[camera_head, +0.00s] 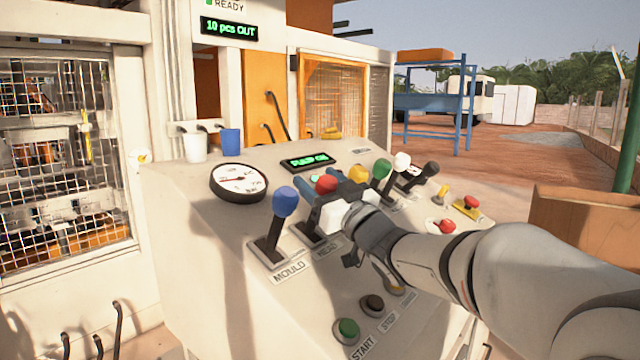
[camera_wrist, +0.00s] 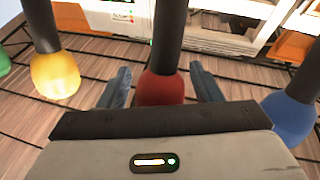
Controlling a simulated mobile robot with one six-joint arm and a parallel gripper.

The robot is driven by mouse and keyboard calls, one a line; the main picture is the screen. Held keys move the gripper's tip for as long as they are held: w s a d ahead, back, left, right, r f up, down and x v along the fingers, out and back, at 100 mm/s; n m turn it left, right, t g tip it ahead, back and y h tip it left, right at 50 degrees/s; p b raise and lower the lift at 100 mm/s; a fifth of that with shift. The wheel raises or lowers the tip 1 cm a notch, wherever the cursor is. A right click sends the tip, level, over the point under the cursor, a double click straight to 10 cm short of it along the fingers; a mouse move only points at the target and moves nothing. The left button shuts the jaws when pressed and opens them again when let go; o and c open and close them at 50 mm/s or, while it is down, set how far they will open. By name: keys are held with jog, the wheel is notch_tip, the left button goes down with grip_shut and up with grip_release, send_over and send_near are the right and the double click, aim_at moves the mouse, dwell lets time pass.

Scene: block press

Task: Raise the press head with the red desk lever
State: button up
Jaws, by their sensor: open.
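The red desk lever (camera_head: 326,184) stands on the sloped desk, between the blue lever (camera_head: 285,203) and the yellow lever (camera_head: 358,174). My gripper (camera_head: 322,182) is at the red knob. In the wrist view the red knob (camera_wrist: 161,88) sits between the two blue-grey fingers of my gripper (camera_wrist: 162,88), with a gap visible on each side. The gripper is open around it. The knob's lower part is hidden behind the gripper body. The press head cannot be clearly made out behind the mesh guard (camera_head: 65,150) at left.
The blue knob (camera_wrist: 289,117) and yellow knob (camera_wrist: 55,75) flank my gripper closely. Green (camera_head: 382,169), white and black levers continue to the right. Push buttons (camera_head: 347,330) lie below my arm.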

jog(key=b+v, duration=0.1)
jog(key=v, duration=0.6)
jog(key=shift+s+d+f+t+b, duration=0.25)
jog(key=shift+t+b, duration=0.05)
jog(key=shift+b, duration=0.05)
